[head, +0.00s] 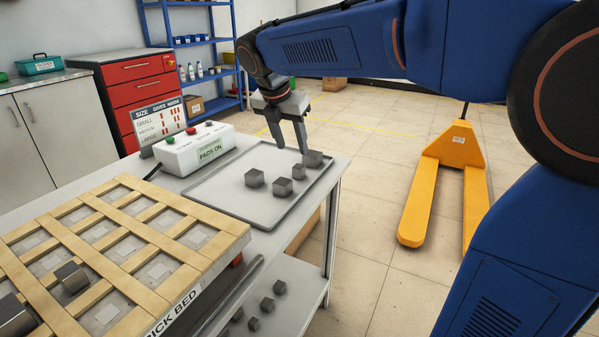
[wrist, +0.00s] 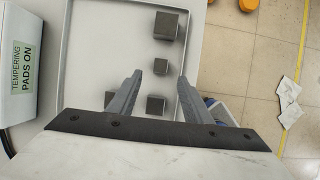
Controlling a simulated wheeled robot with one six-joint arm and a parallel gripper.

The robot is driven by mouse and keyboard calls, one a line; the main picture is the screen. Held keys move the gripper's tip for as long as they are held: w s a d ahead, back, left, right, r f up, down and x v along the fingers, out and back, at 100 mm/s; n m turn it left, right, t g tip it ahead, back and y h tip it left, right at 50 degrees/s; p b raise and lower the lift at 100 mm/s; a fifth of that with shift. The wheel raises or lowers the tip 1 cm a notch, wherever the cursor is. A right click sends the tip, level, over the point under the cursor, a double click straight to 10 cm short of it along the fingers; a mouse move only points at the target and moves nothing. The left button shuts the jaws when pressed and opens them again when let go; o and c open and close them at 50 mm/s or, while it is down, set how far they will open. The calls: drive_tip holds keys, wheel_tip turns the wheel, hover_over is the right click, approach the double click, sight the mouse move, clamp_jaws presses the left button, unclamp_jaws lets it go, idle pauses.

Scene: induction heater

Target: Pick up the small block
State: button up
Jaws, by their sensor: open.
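The small block (head: 299,171) is a dark grey cube on the grey tray (head: 222,203), between a larger block (head: 312,158) and a medium one (head: 282,187). In the wrist view the small block (wrist: 160,66) shows between and slightly beyond my two fingertips. My gripper (head: 293,149) is open and empty, pointing down above the tray's right part. In the wrist view my gripper (wrist: 159,77) has one finger on each side of the small block's line. The fingers appear above the block, not touching it. Another block (head: 254,178) sits farther left on the tray.
A white control box (head: 197,149) reading "PADS ON" stands left of the tray. A wooden-slatted brick bed (head: 185,255) is at the front left. Several blocks lie on the lower shelf (head: 308,283). A yellow pallet jack (head: 418,205) stands on the floor at right.

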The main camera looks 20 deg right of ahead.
sight(298, 167)
drive_tip(key=x, duration=0.9)
drive_tip(key=shift+f, duration=0.35)
clamp_jaws()
